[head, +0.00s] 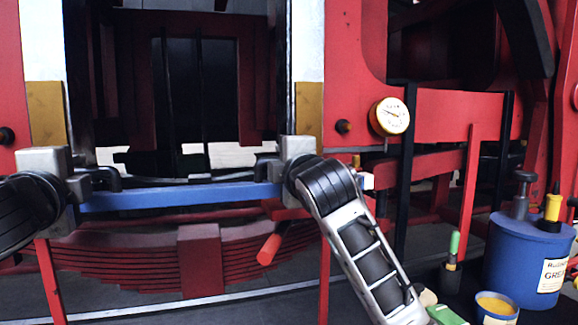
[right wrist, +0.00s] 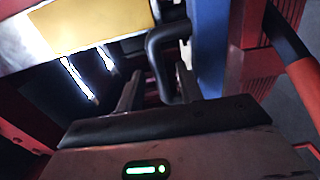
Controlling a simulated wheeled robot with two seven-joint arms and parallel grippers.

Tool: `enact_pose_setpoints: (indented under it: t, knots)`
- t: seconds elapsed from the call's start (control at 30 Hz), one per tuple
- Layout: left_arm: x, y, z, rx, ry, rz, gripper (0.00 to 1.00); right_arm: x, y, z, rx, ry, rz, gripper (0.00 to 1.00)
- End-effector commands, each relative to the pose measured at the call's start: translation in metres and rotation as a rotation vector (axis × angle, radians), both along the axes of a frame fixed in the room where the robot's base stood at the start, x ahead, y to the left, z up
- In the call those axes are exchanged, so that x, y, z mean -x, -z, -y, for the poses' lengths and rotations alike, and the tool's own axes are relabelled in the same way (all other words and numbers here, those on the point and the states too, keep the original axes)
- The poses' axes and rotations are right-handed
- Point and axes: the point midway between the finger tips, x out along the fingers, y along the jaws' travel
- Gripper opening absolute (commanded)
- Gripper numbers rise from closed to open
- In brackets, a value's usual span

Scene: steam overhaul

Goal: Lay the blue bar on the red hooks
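The blue bar (head: 180,197) spans level between my two grippers in the head view, with a bent black handle near each end. My left gripper (head: 98,181) is at the left handle; whether its fingers are closed is unclear. My right gripper (head: 266,168) is at the right handle. In the right wrist view, the right fingers (right wrist: 158,85) stand apart with the black handle (right wrist: 157,50) between them, and the blue bar (right wrist: 209,45) is just right of them. Red uprights (head: 50,280) and (head: 323,285) stand below the bar's ends; I cannot make out their hooks clearly.
A dark red leaf spring (head: 130,262) lies behind and below the bar. A red rod (head: 270,246) sticks out under its right end. A pressure gauge (head: 390,116) is at upper right. A blue grease drum (head: 515,262) and a yellow-filled tin (head: 496,306) stand at lower right.

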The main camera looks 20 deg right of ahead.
Motion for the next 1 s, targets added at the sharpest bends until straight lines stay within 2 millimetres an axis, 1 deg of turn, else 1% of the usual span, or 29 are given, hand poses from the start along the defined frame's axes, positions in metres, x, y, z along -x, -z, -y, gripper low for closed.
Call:
enact_pose_setpoints:
  t: [0.1, 0.17, 0.2, 0.3, 0.53, 0.7, 1.0]
  knots:
    - [0.0, 0.0, 0.0, 0.0, 0.0, 0.0, 0.36, -0.015, 0.0, 0.0, -0.002, 0.001, -0.002, 0.36]
    - [0.0, 0.0, 0.0, 0.0, 0.0, 0.0, 0.36, -0.021, 0.0, 0.0, -0.002, 0.001, -0.001, 0.36]
    - [0.0, 0.0, 0.0, 0.0, 0.0, 0.0, 0.36, -0.013, -0.001, 0.0, -0.001, 0.0, 0.003, 0.36]
    - [0.0, 0.0, 0.0, 0.0, 0.0, 0.0, 0.36, 0.0, 0.0, 0.0, 0.0, -0.001, 0.003, 0.36]
    - [0.0, 0.0, 0.0, 0.0, 0.0, 0.0, 0.36, 0.022, 0.0, 0.0, 0.0, 0.0, 0.001, 0.36]
    - [0.0, 0.0, 0.0, 0.0, 0.0, 0.0, 0.36, 0.03, 0.0, 0.0, -0.001, 0.0, 0.001, 0.36]
    - [0.0, 0.0, 0.0, 0.0, 0.0, 0.0, 0.36, 0.031, 0.0, 0.0, -0.001, 0.0, 0.0, 0.36]
